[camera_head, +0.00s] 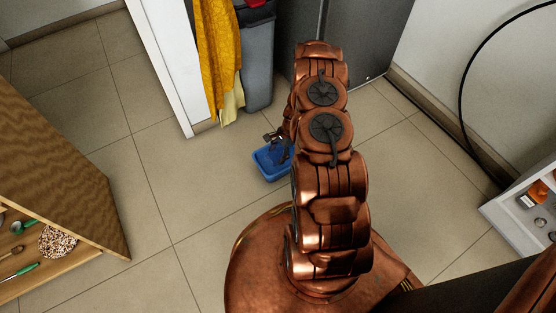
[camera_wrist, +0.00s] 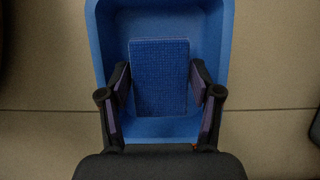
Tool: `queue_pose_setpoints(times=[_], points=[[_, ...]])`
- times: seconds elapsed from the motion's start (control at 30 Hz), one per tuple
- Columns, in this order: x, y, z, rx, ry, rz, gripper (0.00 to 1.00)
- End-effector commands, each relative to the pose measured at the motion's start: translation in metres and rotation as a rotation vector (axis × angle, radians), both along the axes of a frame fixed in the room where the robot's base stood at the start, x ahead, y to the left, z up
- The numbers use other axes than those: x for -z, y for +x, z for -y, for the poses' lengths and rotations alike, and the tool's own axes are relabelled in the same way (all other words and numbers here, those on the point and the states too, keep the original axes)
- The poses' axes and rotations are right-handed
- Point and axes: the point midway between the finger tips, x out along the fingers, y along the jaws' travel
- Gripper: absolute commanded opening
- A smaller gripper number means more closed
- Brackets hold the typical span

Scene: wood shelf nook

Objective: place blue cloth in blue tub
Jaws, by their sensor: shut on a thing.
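The blue tub (camera_wrist: 215,28) stands on the tiled floor; its rim and walls show around the cloth in the wrist view. It also shows in the head view (camera_head: 266,173), partly covered by my arm. The blue cloth (camera_wrist: 160,75) is a flat, textured rectangle in the wrist view, seen over the tub's inside. My gripper (camera_wrist: 160,88) is shut on the cloth, with one finger at each side edge. I cannot tell whether the cloth touches the tub's bottom. In the head view my gripper (camera_head: 275,138) is small and dark above the tub.
A grey bin (camera_head: 258,65) and a yellow cloth (camera_head: 215,50) hanging by a white panel stand behind the tub. A wooden drawer unit (camera_head: 60,160) is at left, a white open drawer (camera_head: 525,215) at right. The floor left of the tub is clear.

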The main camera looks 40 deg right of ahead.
Motion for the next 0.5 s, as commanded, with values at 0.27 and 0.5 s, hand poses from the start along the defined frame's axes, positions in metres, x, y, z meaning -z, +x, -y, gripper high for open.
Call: queue_pose_setpoints(times=[0.27, 0.5], points=[[0.033, 0.000, 0.001, 0.000, 0.000, 0.001, 0.24], [0.037, 0.001, 0.001, 0.000, 0.000, 0.002, 0.24]])
